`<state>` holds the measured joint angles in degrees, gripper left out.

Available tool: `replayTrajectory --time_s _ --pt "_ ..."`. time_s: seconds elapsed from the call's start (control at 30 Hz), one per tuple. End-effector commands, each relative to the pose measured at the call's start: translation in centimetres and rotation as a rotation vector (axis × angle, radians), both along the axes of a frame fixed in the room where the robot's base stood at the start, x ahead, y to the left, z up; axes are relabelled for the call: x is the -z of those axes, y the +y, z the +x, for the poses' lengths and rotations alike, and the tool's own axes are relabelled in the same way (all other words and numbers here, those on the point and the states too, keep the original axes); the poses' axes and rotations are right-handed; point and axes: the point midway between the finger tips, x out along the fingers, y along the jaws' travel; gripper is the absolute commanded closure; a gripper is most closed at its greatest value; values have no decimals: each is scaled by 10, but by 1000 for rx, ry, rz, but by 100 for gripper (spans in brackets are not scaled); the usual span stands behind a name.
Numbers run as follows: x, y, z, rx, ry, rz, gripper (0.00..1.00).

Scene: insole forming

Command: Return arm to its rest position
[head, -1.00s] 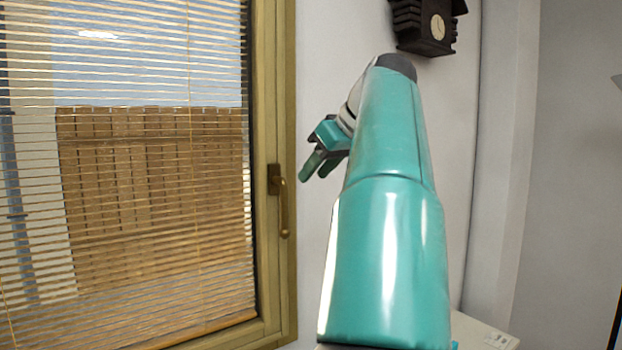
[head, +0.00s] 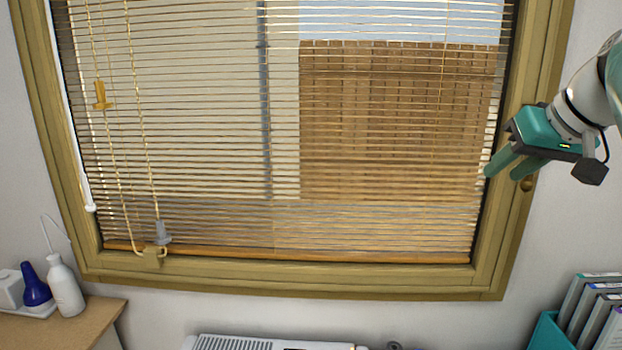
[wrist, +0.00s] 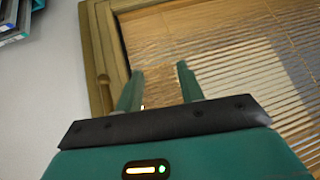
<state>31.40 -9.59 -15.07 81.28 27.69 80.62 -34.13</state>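My gripper (head: 500,172) is at the right of the head view, in front of the right side of the window frame. Its two green fingers point down and left. In the wrist view my gripper (wrist: 158,72) shows its two fingers apart, with nothing between them but the window behind. It is open and empty. Part of my arm (head: 590,95) shows at the right edge of the head view; the rest is out of frame.
The window (head: 290,275) with a slatted blind fills the middle. A wooden surface (head: 95,318) with bottles is at lower left. A white appliance (head: 270,342) is at bottom centre. A teal holder (head: 548,335) with binders is at lower right.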

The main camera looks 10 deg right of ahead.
Motion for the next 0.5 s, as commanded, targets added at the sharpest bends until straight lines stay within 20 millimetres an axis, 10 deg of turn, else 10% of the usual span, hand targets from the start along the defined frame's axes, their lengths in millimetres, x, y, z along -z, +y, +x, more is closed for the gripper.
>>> replayTrajectory --time_s 0.5 --pt "215 219 -46 -98 192 -52 62"
